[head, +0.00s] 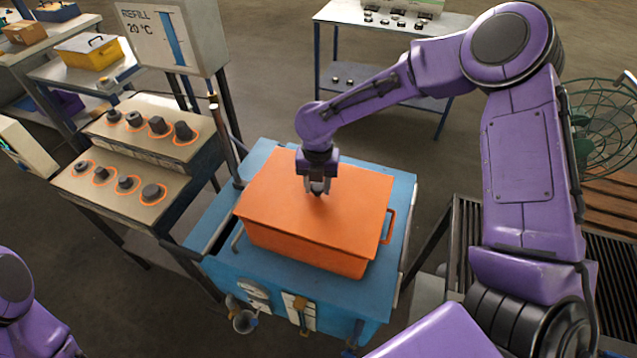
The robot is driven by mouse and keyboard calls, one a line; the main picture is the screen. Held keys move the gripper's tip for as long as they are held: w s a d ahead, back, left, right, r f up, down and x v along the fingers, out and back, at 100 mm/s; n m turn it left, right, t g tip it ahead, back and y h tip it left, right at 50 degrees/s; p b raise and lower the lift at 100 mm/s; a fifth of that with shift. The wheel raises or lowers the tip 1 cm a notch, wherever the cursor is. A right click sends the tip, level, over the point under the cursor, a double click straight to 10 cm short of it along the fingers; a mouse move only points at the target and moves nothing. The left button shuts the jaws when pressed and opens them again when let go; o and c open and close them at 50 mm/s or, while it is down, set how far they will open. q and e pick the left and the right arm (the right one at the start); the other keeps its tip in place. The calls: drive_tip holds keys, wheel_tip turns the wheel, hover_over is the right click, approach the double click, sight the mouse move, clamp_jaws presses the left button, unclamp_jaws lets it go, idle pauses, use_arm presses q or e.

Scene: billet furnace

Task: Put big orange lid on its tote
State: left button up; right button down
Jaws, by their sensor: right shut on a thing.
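The big orange tote (300,250) stands on a blue machine top in the middle of the head view. The big orange lid (275,195) lies over the tote's top and covers its opening. From here its edges look roughly in line with the tote's rim, but I cannot tell whether it is fully seated. My right gripper (317,190) points down at the middle of the lid and is shut on a small part there, which its fingers hide. My left arm shows only at the lower left edge; its gripper is out of view.
The blue machine (385,285) has a gauge and valves on its front. A control panel with knobs (130,185) and a "REFILL 20 °C" sign (165,35) stand at the left. A bench (350,15) is behind, and a green fan (605,125) is at the right.

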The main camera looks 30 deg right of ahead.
drive_tip(key=shift+w, duration=0.1)
drive_tip(key=shift+f, duration=0.75)
idle(1.0)
drive_tip(key=c, duration=0.6)
unclamp_jaws()
wheel_tip(320, 180, up, 11)
drive_tip(key=b, duration=0.2)
drive_tip(key=shift+f+b, duration=0.2)
drive_tip(key=shift+b, duration=0.2)
